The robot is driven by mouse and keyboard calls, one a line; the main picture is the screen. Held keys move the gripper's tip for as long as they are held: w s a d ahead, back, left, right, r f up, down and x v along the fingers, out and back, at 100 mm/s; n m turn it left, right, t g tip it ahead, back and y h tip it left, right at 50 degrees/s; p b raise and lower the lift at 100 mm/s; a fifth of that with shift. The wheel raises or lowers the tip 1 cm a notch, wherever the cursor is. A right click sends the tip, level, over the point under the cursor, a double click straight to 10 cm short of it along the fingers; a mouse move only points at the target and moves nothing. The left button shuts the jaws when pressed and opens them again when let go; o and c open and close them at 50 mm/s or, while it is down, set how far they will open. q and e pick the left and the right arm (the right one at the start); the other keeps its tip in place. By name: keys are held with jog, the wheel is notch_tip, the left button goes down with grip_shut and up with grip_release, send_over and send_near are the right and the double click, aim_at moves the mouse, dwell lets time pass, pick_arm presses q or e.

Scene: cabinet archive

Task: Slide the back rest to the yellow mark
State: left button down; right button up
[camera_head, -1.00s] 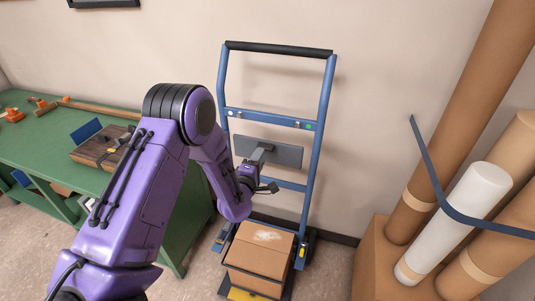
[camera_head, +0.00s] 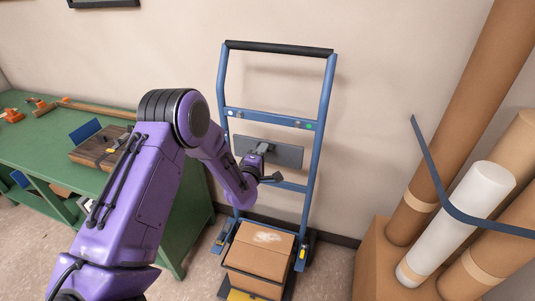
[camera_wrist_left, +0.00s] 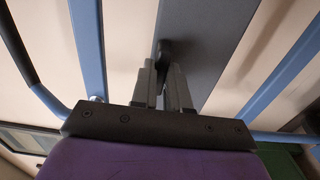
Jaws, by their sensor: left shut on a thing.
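The back rest (camera_head: 288,156) is a dark grey plate across the blue hand truck (camera_head: 316,140), between its upper and lower crossbars. My left gripper (camera_head: 264,149) is in front of the plate's middle and shut on a small dark knob (camera_wrist_left: 165,48) on it. The left wrist view shows the two fingers (camera_wrist_left: 164,78) on either side of the knob, with the grey back rest (camera_wrist_left: 205,40) behind. I cannot pick out a yellow mark on the rails for certain; small pale and green spots show on the upper crossbar. My right gripper is not in view.
A cardboard box (camera_head: 260,255) stands on the truck's base. A green workbench (camera_head: 50,140) with tools is at left. Cardboard tubes and a white roll (camera_head: 465,210) stand in a brown box at right, with a blue bar in front. The wall is close behind the truck.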

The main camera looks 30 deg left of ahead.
pick_arm(q)
notch_tip(320, 180, down, 7)
jog(key=b, duration=0.5)
jog(key=shift+r, duration=0.2)
dwell(2.4)
jog(key=c, duration=1.2)
grip_release()
jog(key=shift+o, duration=0.4)
jog(key=shift+r, duration=0.1)
jog(key=v, duration=0.5)
jog(key=shift+p, duration=0.4)
